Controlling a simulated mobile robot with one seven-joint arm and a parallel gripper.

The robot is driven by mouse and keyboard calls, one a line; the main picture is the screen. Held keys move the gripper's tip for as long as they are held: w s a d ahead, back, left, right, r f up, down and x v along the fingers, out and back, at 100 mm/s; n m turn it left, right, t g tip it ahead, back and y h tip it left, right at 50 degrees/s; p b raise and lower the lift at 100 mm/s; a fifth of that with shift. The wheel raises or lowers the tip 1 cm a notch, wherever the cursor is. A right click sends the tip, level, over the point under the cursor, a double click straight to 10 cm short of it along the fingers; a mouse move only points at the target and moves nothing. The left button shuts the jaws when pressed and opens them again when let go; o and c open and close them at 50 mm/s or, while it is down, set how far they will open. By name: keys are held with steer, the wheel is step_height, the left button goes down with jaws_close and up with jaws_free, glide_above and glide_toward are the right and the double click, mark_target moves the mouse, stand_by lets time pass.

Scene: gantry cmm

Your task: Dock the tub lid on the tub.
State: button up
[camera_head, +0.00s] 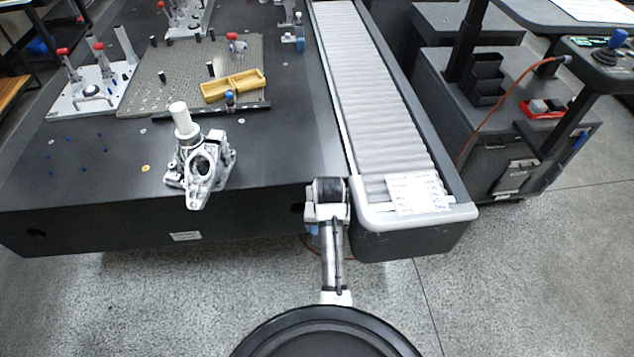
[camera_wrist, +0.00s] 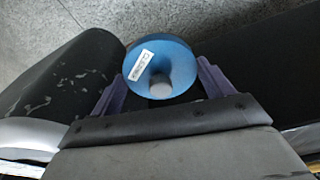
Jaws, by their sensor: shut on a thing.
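The tub lid (camera_wrist: 172,62) is a round blue disc with a white printed label and a grey round knob in the wrist view. My gripper (camera_wrist: 161,74) is shut on it, with a purple finger on each side. Dark gripper parts cover the view below the lid. In the head view my arm reaches to the gap between the dark table and the roller conveyor, and my gripper is mostly hidden behind it. A small blue patch shows beside the arm there; I cannot tell whether it is the lid. I cannot make out the tub in either view.
The dark table (camera_head: 110,170) carries a metal casting (camera_head: 201,166) with a white cylinder, a yellow tray (camera_head: 233,86) and clamp fixtures. The roller conveyor (camera_head: 375,90) has papers (camera_head: 414,193) at its near end. A cart (camera_head: 500,130) stands right. Speckled floor is open in front.

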steer(key=shift+s+d+f, duration=0.25)
steer(key=shift+s+f, duration=0.15)
steer(key=shift+f, duration=0.15)
steer(key=shift+s+d+f, duration=0.25)
steer(key=shift+s+f, duration=0.1)
steer(key=shift+f, duration=0.15)
steer(key=shift+f, duration=0.1)
